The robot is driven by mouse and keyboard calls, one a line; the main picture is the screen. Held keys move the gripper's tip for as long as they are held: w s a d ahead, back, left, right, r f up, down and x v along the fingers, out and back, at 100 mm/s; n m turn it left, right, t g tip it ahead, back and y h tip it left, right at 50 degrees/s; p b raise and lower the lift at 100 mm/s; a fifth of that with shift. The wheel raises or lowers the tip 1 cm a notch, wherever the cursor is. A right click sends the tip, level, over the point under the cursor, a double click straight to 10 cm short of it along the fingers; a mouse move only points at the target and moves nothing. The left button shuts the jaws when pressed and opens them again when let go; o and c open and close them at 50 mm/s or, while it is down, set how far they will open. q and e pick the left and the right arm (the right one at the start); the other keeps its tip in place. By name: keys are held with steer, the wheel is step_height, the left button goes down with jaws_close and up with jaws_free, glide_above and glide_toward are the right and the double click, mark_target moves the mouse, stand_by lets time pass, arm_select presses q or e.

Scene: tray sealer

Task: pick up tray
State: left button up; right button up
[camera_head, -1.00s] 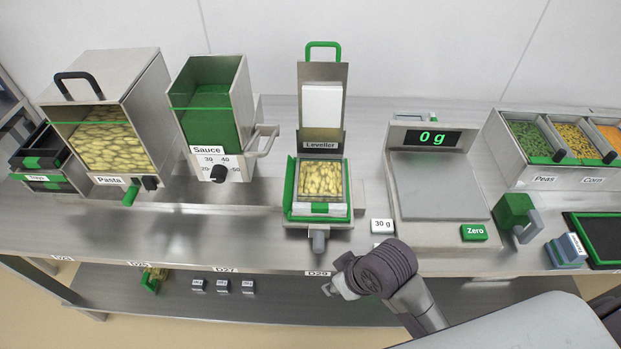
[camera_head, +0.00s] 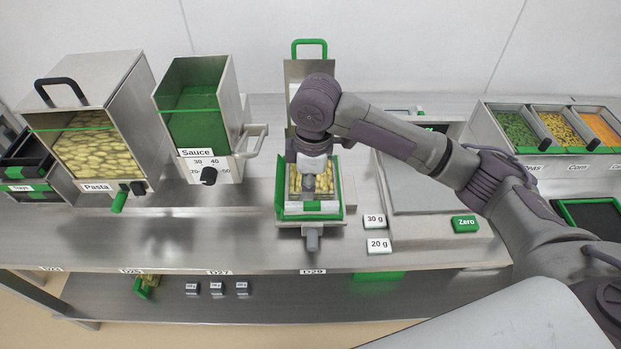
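The tray of pasta with a green front tab (camera_head: 312,206) sits level in the leveller (camera_head: 283,205), at the middle of the bench. My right gripper (camera_head: 309,190) reaches in from the right and points down over the tray's middle, covering part of the pasta. Its fingers are small and partly hidden by the wrist, so I cannot tell their opening or whether they touch the tray. My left gripper is not in view.
The sauce dispenser (camera_head: 224,120) and pasta bin (camera_head: 100,150) stand left of the leveller. The scale (camera_head: 415,190) is close on the right, partly behind my arm. The 30 g (camera_head: 374,221) and 20 g (camera_head: 378,246) blocks lie in front. Bench front left is clear.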

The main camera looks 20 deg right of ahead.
steer(key=w+d+r, duration=0.2)
steer(key=d+r, duration=0.1)
glide_above(314, 203)
steer(key=shift+h, duration=0.4)
steer(key=f, duration=0.7)
steer(key=shift+s+d+f, duration=0.1)
steer(key=shift+d+f, duration=0.2)
steer(key=shift+d, duration=0.1)
steer(key=shift+a+f+p, duration=0.25)
steer(key=shift+f+p, duration=0.05)
steer(key=shift+f, duration=1.1)
steer(key=shift+a+f+p, duration=0.2)
steer(key=shift+f+p, duration=0.05)
steer(key=shift+f, duration=1.15)
jaws_close()
